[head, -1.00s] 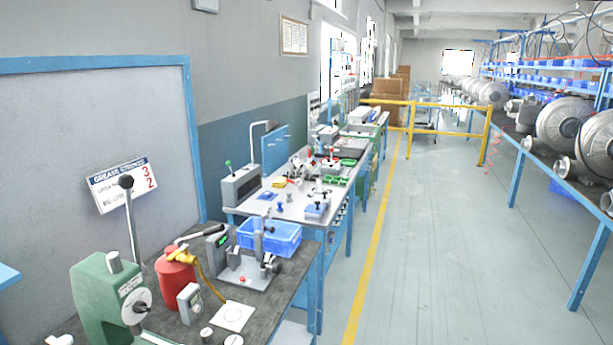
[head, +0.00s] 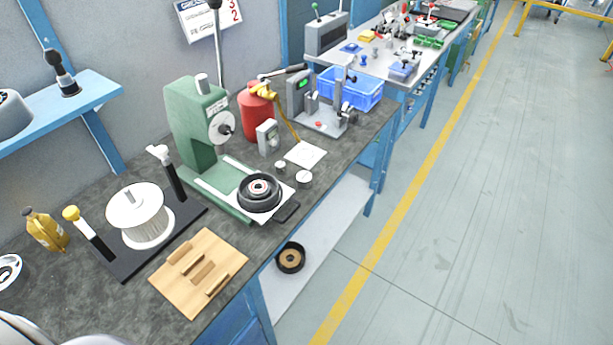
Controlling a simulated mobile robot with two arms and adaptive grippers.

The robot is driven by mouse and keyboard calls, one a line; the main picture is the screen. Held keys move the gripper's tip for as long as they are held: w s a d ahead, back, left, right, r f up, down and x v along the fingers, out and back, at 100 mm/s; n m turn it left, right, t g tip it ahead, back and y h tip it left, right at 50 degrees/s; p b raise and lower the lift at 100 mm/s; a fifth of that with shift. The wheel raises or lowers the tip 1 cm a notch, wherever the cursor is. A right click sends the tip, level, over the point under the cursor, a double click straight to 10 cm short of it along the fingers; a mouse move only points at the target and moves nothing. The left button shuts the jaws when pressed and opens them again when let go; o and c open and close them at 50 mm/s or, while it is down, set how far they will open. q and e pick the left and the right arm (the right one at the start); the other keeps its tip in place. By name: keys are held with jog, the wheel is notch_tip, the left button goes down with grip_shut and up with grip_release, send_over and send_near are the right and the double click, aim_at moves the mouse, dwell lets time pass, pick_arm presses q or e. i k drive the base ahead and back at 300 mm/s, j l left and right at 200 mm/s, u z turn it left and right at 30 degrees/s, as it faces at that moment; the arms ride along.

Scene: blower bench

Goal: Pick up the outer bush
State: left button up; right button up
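I cannot tell for sure which part is the outer bush. Two small pale round parts stand on the dark bench top right of the green press: one nearer the back (head: 280,166) and one in front of it (head: 303,178). A black round part with a metal ring in its middle (head: 260,191) sits on the white plate of the green press (head: 198,125). Another black ring with a tan inside (head: 290,257) lies on the pale lower shelf. Neither of my grippers is in view.
A wooden block with slots (head: 199,272) lies at the bench's front edge. A white spool (head: 140,215) on a black base, a yellow bottle (head: 45,230), a red canister (head: 256,115), a white card (head: 306,154) and a blue bin (head: 352,88) also stand around. The floor at right is clear.

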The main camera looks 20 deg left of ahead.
aim_at(304, 178)
jog(key=u, duration=0.25)
jog(key=i+l+u, duration=0.2)
jog(key=u, duration=0.25)
jog(key=i+l+u, duration=0.15)
jog(key=l+u, duration=0.3)
jog(key=i+l+u, duration=0.1)
jog(key=l+u, duration=0.3)
